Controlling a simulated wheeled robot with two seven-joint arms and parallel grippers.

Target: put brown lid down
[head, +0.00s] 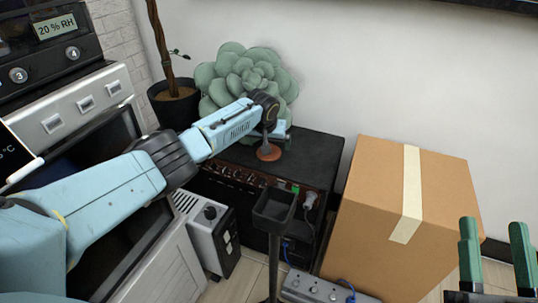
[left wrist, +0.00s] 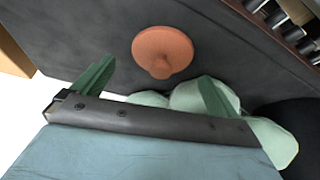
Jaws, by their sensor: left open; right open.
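The brown lid (head: 268,152) is a small round disc with a knob, lying on the top of a black amplifier-like box (head: 316,150). It also shows in the left wrist view (left wrist: 160,46), where its knob points toward my gripper. My left gripper (head: 274,134) is just above and behind the lid in the head view. In the left wrist view its two green fingers (left wrist: 156,76) are spread apart with nothing between them, and the lid is clear of them. My right gripper (head: 496,226) is open and empty at the lower right.
A green succulent (head: 232,72) and a potted plant (head: 174,102) stand behind the box. A large cardboard box (head: 375,215) stands to the right. A small black tray on a stand (head: 273,207) is in front. A power strip (head: 318,290) lies on the floor.

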